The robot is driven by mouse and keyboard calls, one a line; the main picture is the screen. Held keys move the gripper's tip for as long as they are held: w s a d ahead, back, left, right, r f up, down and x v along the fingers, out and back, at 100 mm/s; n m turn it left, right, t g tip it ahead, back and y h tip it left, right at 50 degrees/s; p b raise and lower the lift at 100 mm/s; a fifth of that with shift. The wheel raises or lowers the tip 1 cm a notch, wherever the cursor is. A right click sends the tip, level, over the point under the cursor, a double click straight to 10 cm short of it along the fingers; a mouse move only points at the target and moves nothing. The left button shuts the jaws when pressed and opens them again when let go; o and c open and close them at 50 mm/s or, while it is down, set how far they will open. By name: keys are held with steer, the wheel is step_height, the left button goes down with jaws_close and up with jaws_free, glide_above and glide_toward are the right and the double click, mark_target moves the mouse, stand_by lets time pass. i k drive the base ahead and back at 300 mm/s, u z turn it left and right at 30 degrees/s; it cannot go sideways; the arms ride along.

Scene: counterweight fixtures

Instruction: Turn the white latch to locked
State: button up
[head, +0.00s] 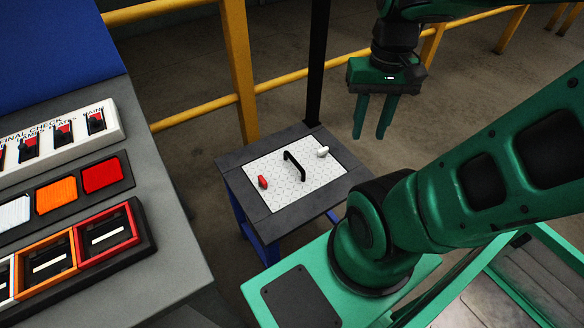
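The white latch (323,152) is a small knob near the right corner of a metal tread plate (275,197) set in a low grey stand (238,190). No lock marking is readable at this size, so I cannot tell its state. A red latch (263,182) sits at the plate's left side, and a black handle (294,166) stands up in its middle. My gripper (370,137) hangs to the right of the white latch and above it in the picture, fingers pointing down. The fingers are apart with nothing between them, and the gripper does not touch the latch.
A console at left holds a white switch panel (60,138), coloured buttons (56,196) and framed slots (70,258). Yellow railings (240,70) and a black post (318,60) stand behind the stand. The space between my gripper and the plate looks clear.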

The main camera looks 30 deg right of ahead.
mark_target(322, 152)
steer(key=u, duration=1.3)
steer(key=k, duration=1.3)
steer(key=z, duration=1.4)
steer(key=i, duration=0.7)
steer(key=u, duration=0.05)
